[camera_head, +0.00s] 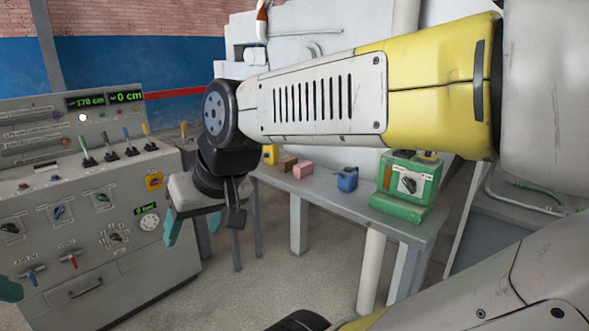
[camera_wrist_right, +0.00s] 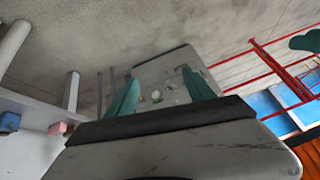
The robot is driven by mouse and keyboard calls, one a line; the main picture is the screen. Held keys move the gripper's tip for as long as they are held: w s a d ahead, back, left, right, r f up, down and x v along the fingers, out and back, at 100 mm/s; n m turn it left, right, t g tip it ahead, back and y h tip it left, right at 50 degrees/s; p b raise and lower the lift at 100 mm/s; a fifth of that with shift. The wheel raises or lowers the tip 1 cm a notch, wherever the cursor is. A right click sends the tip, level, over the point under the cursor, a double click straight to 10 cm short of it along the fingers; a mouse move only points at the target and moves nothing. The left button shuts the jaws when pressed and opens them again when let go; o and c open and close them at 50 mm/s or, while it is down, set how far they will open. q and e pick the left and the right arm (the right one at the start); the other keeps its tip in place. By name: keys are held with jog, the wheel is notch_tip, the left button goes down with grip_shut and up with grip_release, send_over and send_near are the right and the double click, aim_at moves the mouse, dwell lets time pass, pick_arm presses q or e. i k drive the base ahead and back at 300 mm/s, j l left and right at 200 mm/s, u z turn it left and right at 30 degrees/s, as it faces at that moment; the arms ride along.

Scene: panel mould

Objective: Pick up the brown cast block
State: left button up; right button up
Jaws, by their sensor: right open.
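The brown cast block (camera_head: 288,162) sits on the grey table at the back, between a yellow block and a pink block, in the head view. It cannot be made out in the wrist view. My right gripper (camera_head: 192,227) is open and empty, left of the table and nearer to me, apart from the block. Its teal fingers also show spread in the right wrist view (camera_wrist_right: 160,93), with nothing between them. A teal tip of my left gripper (camera_head: 9,290) shows at the left edge; the rest is out of frame.
The grey table (camera_head: 335,197) also bears a yellow block (camera_head: 270,153), a pink block (camera_head: 303,170), a blue block (camera_head: 347,179) and a green machine (camera_head: 405,188). A control console (camera_head: 85,205) stands at the left. My right arm crosses above the table.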

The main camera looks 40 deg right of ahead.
aim_at(285, 164)
jog(key=z, duration=1.3)
jog(key=i+j, duration=0.3)
jog(key=i, duration=0.25)
jog(key=i+j+z, duration=0.1)
jog(key=i+j, duration=0.2)
jog(key=i, duration=0.25)
jog(key=i+j, duration=0.35)
jog(key=i, duration=0.2)
jog(key=i+j+z, duration=0.1)
jog(key=i+j, duration=0.25)
jog(key=i, duration=0.2)
